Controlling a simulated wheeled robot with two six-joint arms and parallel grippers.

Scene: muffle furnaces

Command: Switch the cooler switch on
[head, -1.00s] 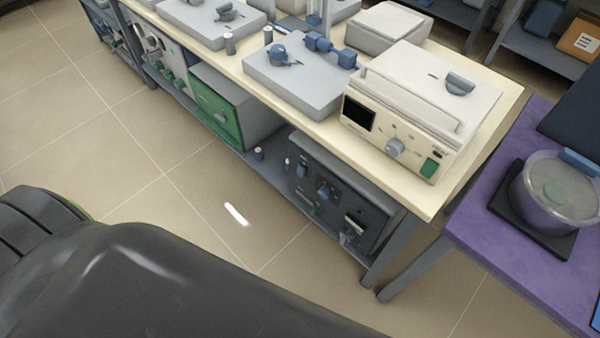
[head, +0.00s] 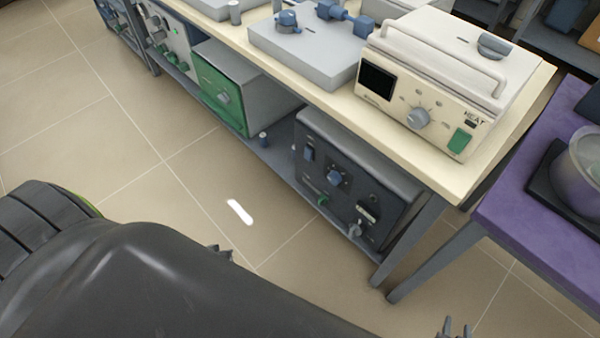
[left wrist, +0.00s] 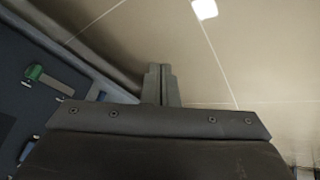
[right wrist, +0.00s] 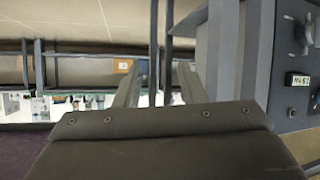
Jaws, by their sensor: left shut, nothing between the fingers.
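A dark unit (head: 388,188) sits on the lower shelf at the table's right end. Its front has a blue rocker switch (head: 309,153), a blue knob (head: 335,178), a green part (head: 323,200) and a small label plate (head: 367,212). I cannot read which switch is the cooler's. My left gripper (left wrist: 161,68) is shut and empty; its tips (head: 222,252) show in the head view above the floor, left of the unit. My right gripper (right wrist: 158,75) is open and empty; its tips (head: 455,324) show low at the right in the head view.
A cream heater box (head: 440,120) stands on the tabletop above the unit. A green-fronted box (head: 220,98) is on the shelf to the left. A purple table (head: 540,240) stands at right. The floor (head: 150,200) before the shelf is clear.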

